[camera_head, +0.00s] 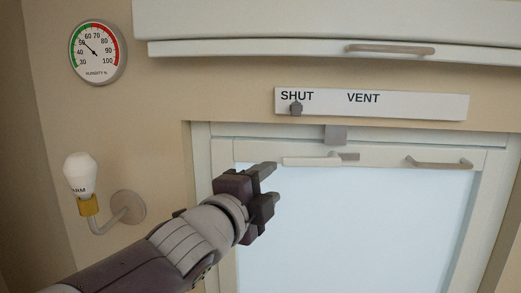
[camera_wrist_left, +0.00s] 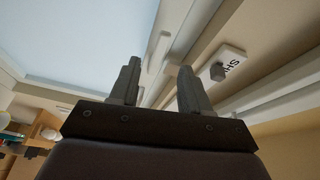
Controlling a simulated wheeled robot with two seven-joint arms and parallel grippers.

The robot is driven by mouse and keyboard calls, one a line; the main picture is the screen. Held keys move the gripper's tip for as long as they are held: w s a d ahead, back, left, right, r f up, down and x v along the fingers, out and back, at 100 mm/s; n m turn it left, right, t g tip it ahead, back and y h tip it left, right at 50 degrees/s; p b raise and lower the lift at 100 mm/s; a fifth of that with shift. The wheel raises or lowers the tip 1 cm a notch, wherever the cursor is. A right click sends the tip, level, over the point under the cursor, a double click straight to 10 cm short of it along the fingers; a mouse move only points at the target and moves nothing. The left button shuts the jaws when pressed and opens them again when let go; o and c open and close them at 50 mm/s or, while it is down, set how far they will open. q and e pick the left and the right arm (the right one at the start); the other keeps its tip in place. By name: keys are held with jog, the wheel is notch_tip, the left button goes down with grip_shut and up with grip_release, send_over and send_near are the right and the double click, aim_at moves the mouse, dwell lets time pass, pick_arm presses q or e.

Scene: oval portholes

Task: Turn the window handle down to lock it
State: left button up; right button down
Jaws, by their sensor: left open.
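The window handle (camera_head: 312,161) is a pale lever on the top rail of the window, lying level and pointing left from a grey-brown mount. My left gripper (camera_head: 270,183) is just left of and slightly below its free end, in front of the pane. The jaws are open, and no object is held between the fingers. In the left wrist view the two fingertips (camera_wrist_left: 159,66) are apart, with the pale window frame behind them. I cannot tell there whether a finger touches the lever. My right gripper is not in view.
A brown pull handle (camera_head: 438,163) is on the same rail, to the right. Above is a SHUT/VENT plate (camera_head: 420,105) with a small dark knob (camera_head: 296,109) under SHUT. A wall lamp (camera_head: 81,175) and humidity dial (camera_head: 98,52) are at left. A ledge runs above.

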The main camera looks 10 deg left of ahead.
aim_at(298, 164)
pick_arm(q)
jog(key=shift+m, duration=0.6)
jog(key=p+x, duration=0.2)
jog(key=x, duration=0.1)
jog(key=p+x, duration=0.2)
jog(key=x, duration=0.2)
jog(key=d+p+x, duration=0.1)
jog(key=p+x, duration=0.1)
jog(key=x, duration=0.2)
jog(key=shift+r, duration=0.4)
jog(key=shift+w+d, duration=0.2)
jog(key=shift+d, duration=0.2)
jog(key=shift+f, duration=0.1)
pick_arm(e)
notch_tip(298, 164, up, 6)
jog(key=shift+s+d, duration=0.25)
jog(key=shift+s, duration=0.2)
pick_arm(q)
jog(key=shift+w, duration=0.1)
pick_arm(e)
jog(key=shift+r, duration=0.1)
pick_arm(q)
jog(key=shift+f, duration=0.1)
grip_shut()
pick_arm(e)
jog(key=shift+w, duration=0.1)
